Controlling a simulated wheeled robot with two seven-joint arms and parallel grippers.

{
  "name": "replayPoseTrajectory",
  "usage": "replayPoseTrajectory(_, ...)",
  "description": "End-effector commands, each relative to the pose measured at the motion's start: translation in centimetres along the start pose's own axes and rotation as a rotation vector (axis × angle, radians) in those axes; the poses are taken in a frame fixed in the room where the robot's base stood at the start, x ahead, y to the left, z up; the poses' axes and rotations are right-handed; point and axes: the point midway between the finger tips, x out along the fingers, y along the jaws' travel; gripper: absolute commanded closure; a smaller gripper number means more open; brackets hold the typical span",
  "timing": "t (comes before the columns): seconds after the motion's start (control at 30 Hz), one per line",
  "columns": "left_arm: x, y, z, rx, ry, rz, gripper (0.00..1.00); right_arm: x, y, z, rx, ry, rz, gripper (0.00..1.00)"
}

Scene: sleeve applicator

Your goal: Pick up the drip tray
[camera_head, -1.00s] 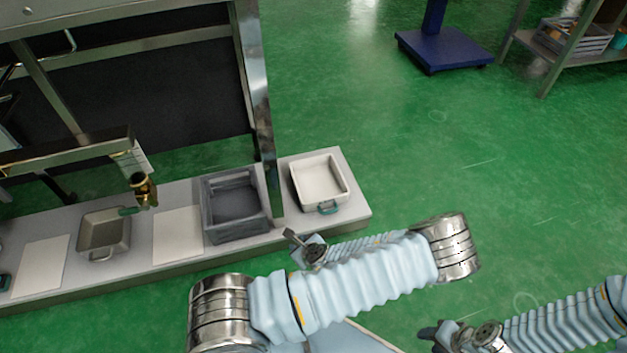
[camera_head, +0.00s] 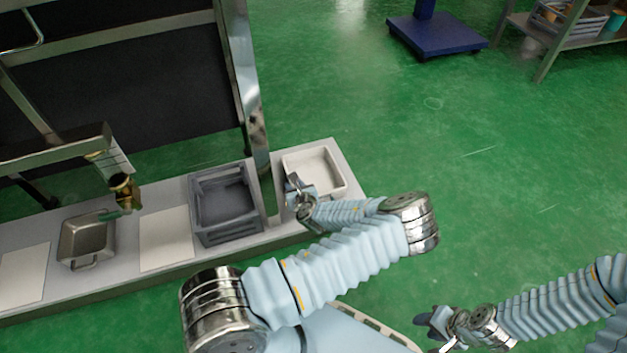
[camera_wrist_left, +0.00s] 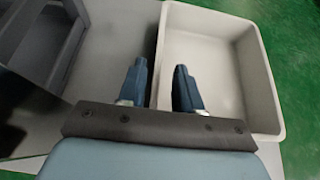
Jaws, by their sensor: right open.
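A pale rectangular tray (camera_head: 325,164) sits at the right end of the low grey bench. My left gripper (camera_head: 297,186) is at its near left corner, and the arm hides its near side. In the left wrist view the fingers of my left gripper (camera_wrist_left: 160,80) are apart, one on each side of the line of the tray's side wall (camera_wrist_left: 163,45). Nothing is clamped between them, and contact with the wall cannot be told. The tray looks empty inside. My right gripper (camera_head: 432,330) is open and empty over the floor at lower right.
A grey crate (camera_head: 196,212) stands just left of the tray, close to my left gripper. A metal pan (camera_head: 88,240) sits farther left, near a brass valve (camera_head: 122,188).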

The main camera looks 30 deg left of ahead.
Motion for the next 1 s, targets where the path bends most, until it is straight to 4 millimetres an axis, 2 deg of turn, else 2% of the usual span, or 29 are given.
replayPoseTrajectory(0.1, 2.0, 0.1, -0.1, -0.003, 0.001, 0.001, 0.66, 0.4, 0.1, 0.0, 0.0, -0.001, -0.001, 0.57)
replayPoseTrajectory(0.2, 2.8, 0.1, 0.0, -0.001, 0.0, 0.001, 0.66, 0.5, 0.1, 0.0, 0.0, -0.001, -0.001, 0.57)
replayPoseTrajectory(0.43, 2.9, 0.0, 0.1, -0.001, 0.0, 0.0, 0.66, 0.4, 0.1, 0.0, 0.0, -0.001, -0.001, 0.57)
replayPoseTrajectory(0.67, 2.9, 0.0, 0.1, -0.001, 0.0, 0.0, 1.0, 0.4, 0.1, 0.0, 0.0, -0.001, -0.001, 0.57)
replayPoseTrajectory(1.0, 2.8, 0.0, 0.2, -0.002, -0.002, -0.001, 1.0, 0.4, 0.1, 0.0, 0.0, -0.001, -0.001, 0.57)
